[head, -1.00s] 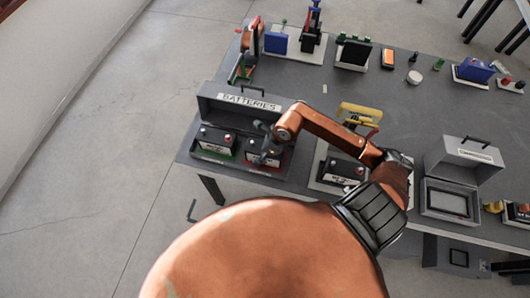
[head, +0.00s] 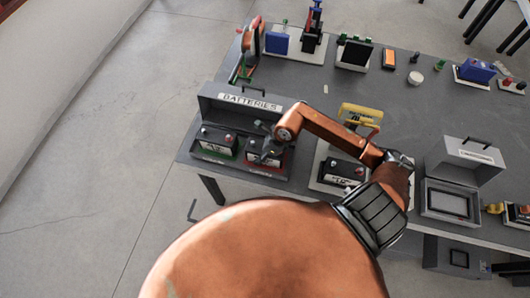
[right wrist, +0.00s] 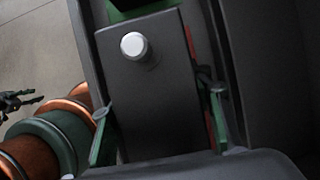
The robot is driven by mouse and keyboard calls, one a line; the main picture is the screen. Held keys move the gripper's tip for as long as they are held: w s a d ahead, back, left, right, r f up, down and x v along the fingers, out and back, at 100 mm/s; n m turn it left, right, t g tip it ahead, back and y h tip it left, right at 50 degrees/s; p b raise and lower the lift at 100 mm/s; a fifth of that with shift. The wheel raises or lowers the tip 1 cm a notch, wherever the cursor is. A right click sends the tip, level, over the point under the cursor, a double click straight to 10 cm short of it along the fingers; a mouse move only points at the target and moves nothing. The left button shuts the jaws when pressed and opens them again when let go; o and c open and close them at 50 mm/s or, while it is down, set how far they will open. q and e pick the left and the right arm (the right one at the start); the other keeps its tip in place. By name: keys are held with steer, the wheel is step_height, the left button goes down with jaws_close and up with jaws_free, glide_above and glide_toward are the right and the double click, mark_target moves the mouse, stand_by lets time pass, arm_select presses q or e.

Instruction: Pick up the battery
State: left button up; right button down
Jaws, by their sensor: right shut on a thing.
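Two dark batteries with white labels are in the grey box marked BATTERIES (head: 205,98). The left battery (head: 214,141) is in the green-based slot. The right battery (head: 266,158) is at the red-based slot, partly hidden by my right gripper (head: 266,143). In the right wrist view this battery (right wrist: 150,85) shows a dark top and one pale round terminal. The green-padded fingers of my right gripper (right wrist: 160,125) are closed on its two sides. At that view's left edge are small dark fingers, apparently my left gripper (right wrist: 20,101); their opening is unclear.
A third battery (head: 345,170) sits on a pale stand beneath a yellow-topped device (head: 360,115), right of the box. A grey lidded case (head: 449,202) stands further right. Several devices line the back of the table (head: 300,85). The table's middle is mostly clear.

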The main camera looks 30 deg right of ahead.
steer(key=shift+w+r, duration=0.1)
steer(key=shift+r, duration=0.1)
steer(key=shift+r, duration=0.6)
steer(key=s+a+r, duration=0.2)
steer(key=s+r, duration=0.9)
steer(key=s, duration=0.3)
steer(key=shift+r, duration=0.3)
steer(key=shift+s+a, duration=0.1)
